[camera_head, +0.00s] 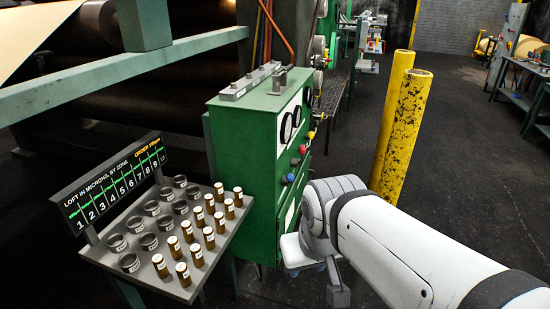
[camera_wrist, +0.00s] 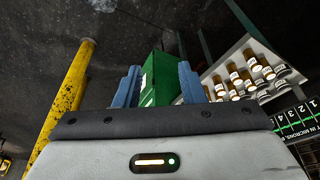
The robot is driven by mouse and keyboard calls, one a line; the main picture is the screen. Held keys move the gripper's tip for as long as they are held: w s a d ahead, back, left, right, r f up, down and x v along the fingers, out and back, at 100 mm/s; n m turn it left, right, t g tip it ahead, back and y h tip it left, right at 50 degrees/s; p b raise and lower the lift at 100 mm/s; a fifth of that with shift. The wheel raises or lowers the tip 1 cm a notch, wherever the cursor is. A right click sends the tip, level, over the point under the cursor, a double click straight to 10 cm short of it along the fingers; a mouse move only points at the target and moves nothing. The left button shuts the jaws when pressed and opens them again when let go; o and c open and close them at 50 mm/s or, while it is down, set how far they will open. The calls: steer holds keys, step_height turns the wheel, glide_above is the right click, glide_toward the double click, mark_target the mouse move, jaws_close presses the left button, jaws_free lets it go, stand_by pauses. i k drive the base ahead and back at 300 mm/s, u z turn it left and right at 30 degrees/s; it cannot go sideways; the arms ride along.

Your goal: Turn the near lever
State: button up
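A green cabinet (camera_head: 245,160) stands in the middle of the head view, with round gauges and a row of coloured knobs on its right-hand face. The nearest knob is blue (camera_head: 288,178), with a red one (camera_head: 302,149) farther up the face. I cannot tell which of these is the near lever. In the wrist view my gripper (camera_wrist: 160,88) has its two blue fingers spread with nothing between them. The green cabinet (camera_wrist: 160,78) shows beyond them. In the head view my white arm hides most of the gripper, low beside the cabinet's near right corner.
A tilted grey tray (camera_head: 150,262) with several brown-and-white vials and dark cups stands left of the cabinet, under a numbered board (camera_head: 115,185). Two yellow posts (camera_head: 405,125) stand right of the cabinet, close behind my arm. Dark floor is open at right.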

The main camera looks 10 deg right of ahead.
mark_target(290, 178)
steer(key=i, duration=1.05)
steer(key=u, duration=0.05)
